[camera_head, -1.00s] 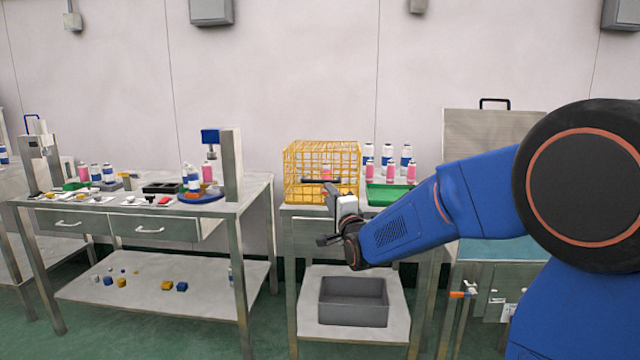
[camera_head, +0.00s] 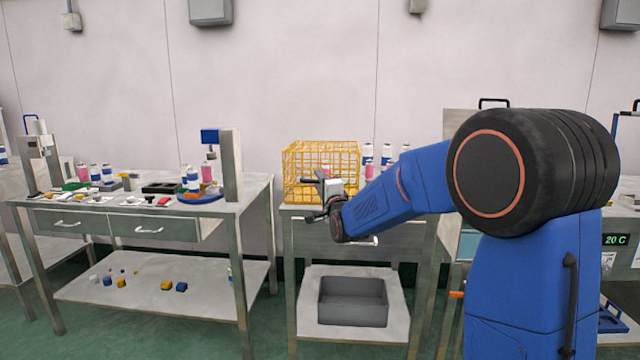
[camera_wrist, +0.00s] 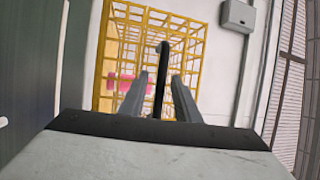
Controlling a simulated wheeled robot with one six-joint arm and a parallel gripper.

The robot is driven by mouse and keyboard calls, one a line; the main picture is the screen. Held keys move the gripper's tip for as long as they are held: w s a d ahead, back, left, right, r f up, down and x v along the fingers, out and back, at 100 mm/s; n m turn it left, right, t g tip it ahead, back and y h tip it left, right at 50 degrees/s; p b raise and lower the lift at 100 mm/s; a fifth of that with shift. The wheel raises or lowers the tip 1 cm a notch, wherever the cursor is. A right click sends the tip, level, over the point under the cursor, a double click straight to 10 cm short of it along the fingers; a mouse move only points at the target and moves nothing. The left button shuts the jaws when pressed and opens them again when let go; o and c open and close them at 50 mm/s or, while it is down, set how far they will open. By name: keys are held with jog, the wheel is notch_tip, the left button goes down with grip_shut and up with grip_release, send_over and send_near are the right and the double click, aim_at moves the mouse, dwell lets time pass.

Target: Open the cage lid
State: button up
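The yellow wire cage (camera_head: 345,160) stands on the middle table in the head view, and its lid looks closed. A pink-banded can inside it shows in the wrist view (camera_wrist: 125,83). My gripper (camera_head: 319,178) is at the cage's front side in the head view. In the wrist view my gripper (camera_wrist: 161,76) is open, its two grey fingers apart. A dark bar (camera_wrist: 162,70), seemingly the cage handle, runs between the fingers with a gap on both sides. Whether it lies fully between the fingertips in depth I cannot tell.
Several cans (camera_head: 387,154) stand right of the cage, partly behind my arm. A grey bin (camera_head: 352,302) sits on the lower shelf. The left table (camera_head: 95,208) holds cans, small parts and an upright press (camera_head: 231,165). Open floor separates the two tables.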

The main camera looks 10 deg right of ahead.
grip_shut()
